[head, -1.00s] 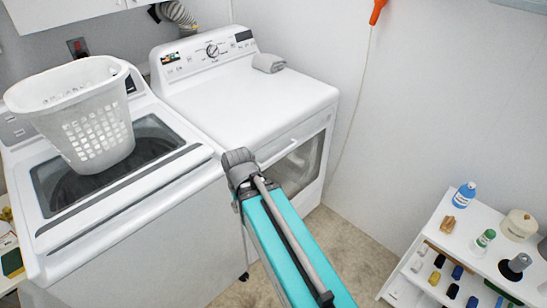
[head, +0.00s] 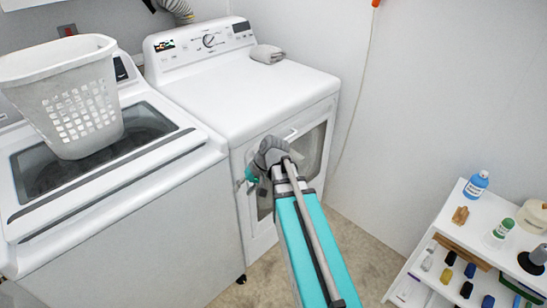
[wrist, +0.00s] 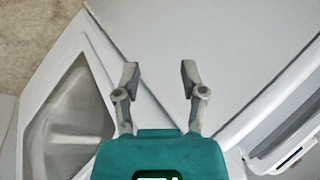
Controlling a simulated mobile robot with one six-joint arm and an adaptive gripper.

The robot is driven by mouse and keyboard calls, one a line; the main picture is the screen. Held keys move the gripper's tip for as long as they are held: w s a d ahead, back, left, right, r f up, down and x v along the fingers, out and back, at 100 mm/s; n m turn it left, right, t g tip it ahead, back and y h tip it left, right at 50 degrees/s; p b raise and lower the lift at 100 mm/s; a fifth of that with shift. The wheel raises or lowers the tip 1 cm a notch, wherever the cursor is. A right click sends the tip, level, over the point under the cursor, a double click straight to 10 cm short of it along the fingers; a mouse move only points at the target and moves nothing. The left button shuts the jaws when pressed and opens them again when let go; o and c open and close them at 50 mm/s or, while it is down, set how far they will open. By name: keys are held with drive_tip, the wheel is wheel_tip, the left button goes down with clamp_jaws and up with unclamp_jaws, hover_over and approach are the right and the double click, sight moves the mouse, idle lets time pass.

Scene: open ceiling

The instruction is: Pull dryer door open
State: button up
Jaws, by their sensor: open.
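The white dryer (head: 285,85) stands against the wall in the head view, with its front door (head: 322,130) closed. The door has a dark window (head: 312,152) and a pale handle (head: 291,134) at its upper edge. My gripper (head: 240,184) is near the dryer's front left side, partly hidden behind my own wrist. In the wrist view my gripper (wrist: 158,75) has its two fingers spread apart with nothing between them. The door window (wrist: 72,105) lies left of the fingers there. I cannot tell whether the fingers touch any surface.
A white washer (head: 170,180) stands left of the dryer, with a white basket (head: 75,100) on it. A grey folded cloth (head: 267,54) lies on the dryer. A white shelf cart (head: 455,225) with bottles stands at the right. Floor (head: 350,235) between is clear.

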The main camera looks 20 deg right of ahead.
drive_tip(key=w+d+f+m+t+y+b, duration=0.2)
drive_tip(key=w+d+f+t+y+b, duration=0.15)
drive_tip(key=w+d+b, duration=0.2)
drive_tip(key=w+d+m+t+y+b, duration=0.1)
drive_tip(key=d+t+b, duration=0.3)
drive_tip(key=d+b, duration=0.4)
drive_tip(key=w+d+m+t+y+b, duration=0.1)
drive_tip(key=d+t+b, duration=0.4)
drive_tip(key=d, duration=1)
drive_tip(key=m+y+b, duration=0.1)
drive_tip(key=m+b, duration=0.1)
drive_tip(key=b, duration=0.1)
drive_tip(key=shift+w+d+f+y, duration=0.35)
drive_tip(key=shift+f, duration=0.05)
drive_tip(key=shift+w+a, duration=0.1)
drive_tip(key=shift+r+p+x, duration=0.15)
drive_tip(key=shift+p+x, duration=0.4)
drive_tip(key=shift+x, duration=2.85)
drive_tip(key=shift+r+p+x, duration=0.1)
drive_tip(key=shift+p+x, duration=0.4)
drive_tip(key=shift+x, duration=2.9)
clamp_jaws()
